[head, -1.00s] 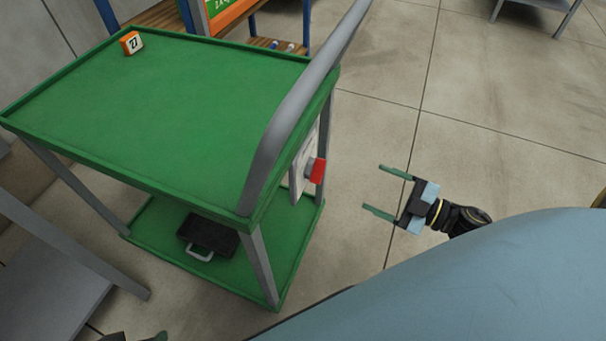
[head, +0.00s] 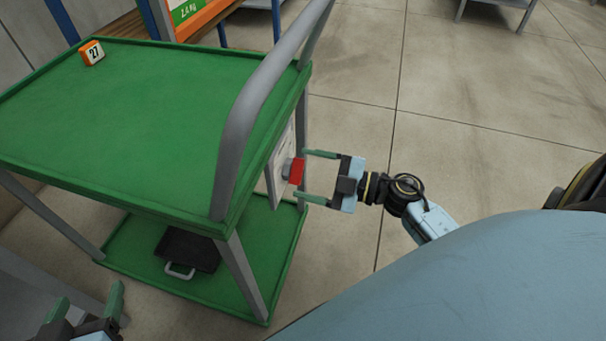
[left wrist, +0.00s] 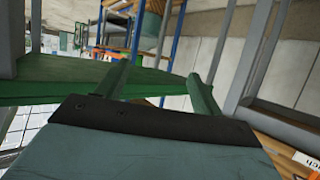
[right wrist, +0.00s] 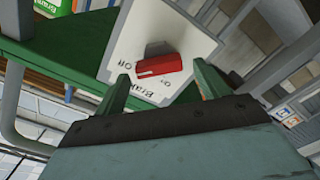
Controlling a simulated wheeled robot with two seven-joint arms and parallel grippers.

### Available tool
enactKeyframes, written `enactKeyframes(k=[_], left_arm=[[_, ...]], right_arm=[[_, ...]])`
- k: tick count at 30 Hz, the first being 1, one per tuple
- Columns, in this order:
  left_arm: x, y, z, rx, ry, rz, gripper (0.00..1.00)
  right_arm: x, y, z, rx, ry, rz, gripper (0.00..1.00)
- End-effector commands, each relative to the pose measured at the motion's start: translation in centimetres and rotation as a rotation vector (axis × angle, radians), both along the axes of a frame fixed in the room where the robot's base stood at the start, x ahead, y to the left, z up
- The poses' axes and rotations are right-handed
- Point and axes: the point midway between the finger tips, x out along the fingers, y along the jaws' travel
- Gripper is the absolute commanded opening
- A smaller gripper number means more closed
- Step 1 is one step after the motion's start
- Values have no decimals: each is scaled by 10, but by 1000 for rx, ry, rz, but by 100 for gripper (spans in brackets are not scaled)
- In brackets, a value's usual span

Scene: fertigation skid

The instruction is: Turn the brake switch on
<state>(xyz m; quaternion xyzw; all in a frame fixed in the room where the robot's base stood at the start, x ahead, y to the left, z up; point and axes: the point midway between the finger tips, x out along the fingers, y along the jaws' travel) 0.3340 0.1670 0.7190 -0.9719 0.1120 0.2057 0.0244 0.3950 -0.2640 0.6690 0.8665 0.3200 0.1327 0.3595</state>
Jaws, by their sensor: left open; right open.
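The brake switch is a red rocker or lever (head: 293,171) on a white plate (head: 279,165) fixed to the end of a green cart (head: 130,120), under its grey handle. In the right wrist view the red switch (right wrist: 159,66) sits on the plate (right wrist: 125,45) with printed lettering, partly readable as "Brake" and "Off". My right gripper (head: 305,175) is open, its fingertips close to the switch, one on each side of it; I cannot tell whether they touch. My left gripper (head: 88,300) is open and empty at the lower left, beside the cart.
The cart's grey handle (head: 250,110) rises just above the plate. An orange block marked 27 (head: 92,53) stands on the cart's top. A black tray (head: 187,249) lies on the lower shelf.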

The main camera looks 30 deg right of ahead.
Motion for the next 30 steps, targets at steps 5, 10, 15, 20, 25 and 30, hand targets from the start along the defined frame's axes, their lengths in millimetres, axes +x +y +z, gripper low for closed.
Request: enactKeyframes(k=[5,10,15,20,25,30], left_arm=[[6,-5,12,-23,-81,-7,67],[7,-6,16,-29,-103,-9,67],[7,-6,16,-29,-102,-9,67],[7,-6,16,-29,-101,-9,67],[7,-6,16,-29,-101,-9,67],[7,-6,16,-28,-99,-9,67]], right_arm=[[11,9,0,2,0,-1,73],[13,12,0,2,1,-1,73],[13,11,0,2,1,-1,73],[13,11,0,2,1,-1,55],[13,11,0,1,1,-1,33],[13,11,0,-3,-1,-1,29]])
